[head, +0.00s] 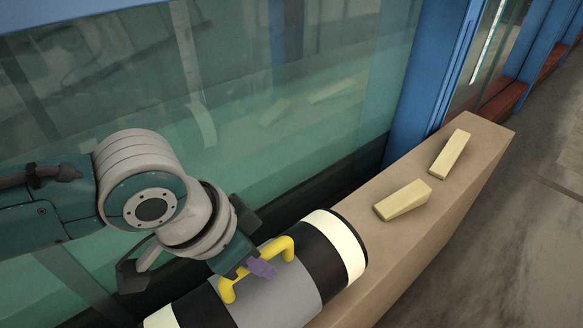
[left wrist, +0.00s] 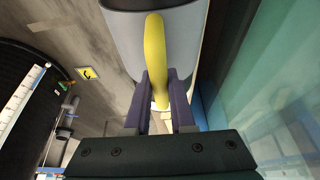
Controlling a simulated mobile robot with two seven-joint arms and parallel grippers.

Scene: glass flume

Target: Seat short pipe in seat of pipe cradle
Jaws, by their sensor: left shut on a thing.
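The short pipe (head: 283,297) is a thick grey cylinder with black bands, cream ends and a yellow handle (head: 284,247) on top. It lies slantwise at the bottom of the head view. My left gripper (head: 262,268) comes in from the left with its purple fingers at the handle. In the left wrist view the gripper (left wrist: 165,95) is shut on the yellow handle (left wrist: 155,45), with the pipe's grey body behind it. I cannot make out the pipe cradle or its seat. Whether the pipe rests on something or hangs is hidden. My right gripper is not in view.
A tan ledge (head: 463,190) runs to the upper right beside the pipe. Two cream wedge blocks lie on it, one nearer (head: 404,199) and one farther (head: 450,155). The green glass wall (head: 300,90) and a blue post (head: 428,75) stand behind. Floor is clear at right.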

